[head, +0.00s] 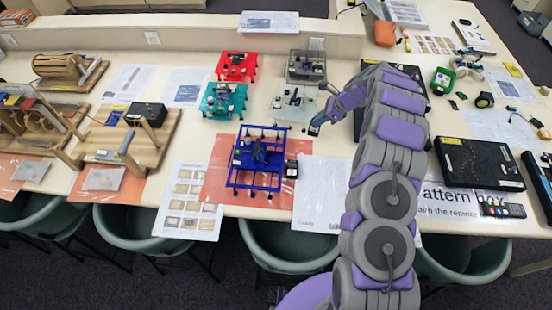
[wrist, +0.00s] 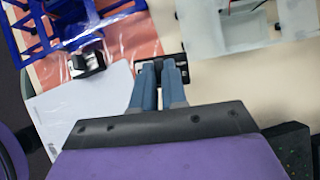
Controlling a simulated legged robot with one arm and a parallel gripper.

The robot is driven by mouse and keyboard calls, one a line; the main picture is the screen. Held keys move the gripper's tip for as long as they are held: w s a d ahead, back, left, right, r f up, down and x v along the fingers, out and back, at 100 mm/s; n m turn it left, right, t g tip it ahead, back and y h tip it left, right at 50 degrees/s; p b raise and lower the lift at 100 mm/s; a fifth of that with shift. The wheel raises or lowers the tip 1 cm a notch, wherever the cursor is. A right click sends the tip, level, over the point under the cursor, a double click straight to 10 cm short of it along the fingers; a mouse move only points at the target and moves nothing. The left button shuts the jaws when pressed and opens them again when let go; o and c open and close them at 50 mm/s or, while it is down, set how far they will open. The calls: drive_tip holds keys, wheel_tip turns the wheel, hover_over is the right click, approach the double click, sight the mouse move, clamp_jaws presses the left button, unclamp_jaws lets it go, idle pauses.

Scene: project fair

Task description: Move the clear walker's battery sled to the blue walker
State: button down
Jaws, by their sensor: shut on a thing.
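The blue walker (head: 240,160) stands on an orange sheet in the head view; part of it shows at upper left in the wrist view (wrist: 30,35). The clear walker (head: 281,104) stands behind and to its right; it also shows at upper right in the wrist view (wrist: 205,30). My gripper (head: 315,128) is in front of and to the right of the clear walker. In the wrist view my gripper (wrist: 161,70) is shut on a small dark piece, seemingly the battery sled (wrist: 184,60), mostly hidden by the fingers. It is apart from both walkers.
A small black block (head: 291,168) lies right beside the blue walker. A teal walker (head: 224,98), a red walker (head: 237,66) and a grey walker (head: 306,67) stand behind. A white sheet (head: 320,190) lies in front. Black cases (head: 484,163) are at right.

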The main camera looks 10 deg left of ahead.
drive_tip(key=s+a+r+n+g+b, duration=0.1)
drive_tip(key=s+a+r+b, duration=0.1)
drive_tip(key=s+a+b, duration=0.35)
drive_tip(key=s+a+r+n+b, duration=0.1)
drive_tip(key=s+a+r+b, duration=0.2)
drive_tip(key=s+a, duration=0.5)
drive_tip(key=f+b, duration=0.1)
drive_tip(key=f, duration=0.1)
drive_tip(key=f+b, duration=0.2)
drive_tip(key=f, duration=0.1)
drive_tip(key=a+f+b, duration=0.1)
drive_tip(key=f+b, duration=0.1)
drive_tip(key=shift+w+f, duration=0.25)
drive_tip(key=shift+w, duration=0.05)
drive_tip(key=shift+r, duration=0.1)
drive_tip(key=shift+d+p, duration=0.1)
drive_tip(key=shift+p, duration=0.2)
drive_tip(key=shift+f+p, duration=0.2)
drive_tip(key=shift+p, duration=0.55)
idle(0.3)
drive_tip(key=shift+f+p, duration=0.3)
drive_tip(key=shift+f, duration=0.3)
idle(0.9)
drive_tip(key=shift+f+p, duration=0.4)
drive_tip(key=shift+p, duration=0.45)
idle(1.0)
